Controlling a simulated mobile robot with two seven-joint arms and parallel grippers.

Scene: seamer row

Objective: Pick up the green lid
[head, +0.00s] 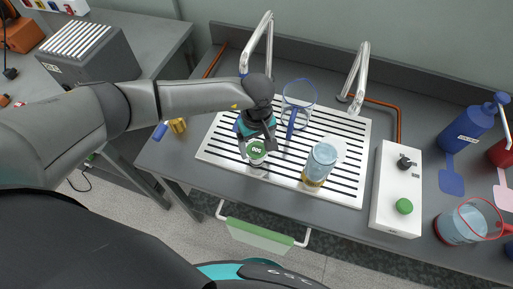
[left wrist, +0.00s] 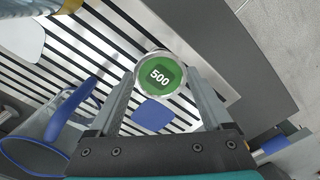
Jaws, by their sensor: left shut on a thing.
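The green lid (head: 257,149) is round, with a pale rim and "500" on it. It is above the slotted metal drain board (head: 225,146), left of the centre. In the left wrist view the lid (left wrist: 160,76) sits between the two fingertips. My left gripper (head: 258,142) comes down from behind the lid and is shut on it. I cannot tell whether the lid is clear of the board or what is under it. My right gripper is not in view.
A blue-rimmed clear jug (head: 299,93) stands just right of my left gripper. Two metal taps (head: 260,45) rise behind. A white box (head: 399,181) with a green button and several blue and red vessels are at right.

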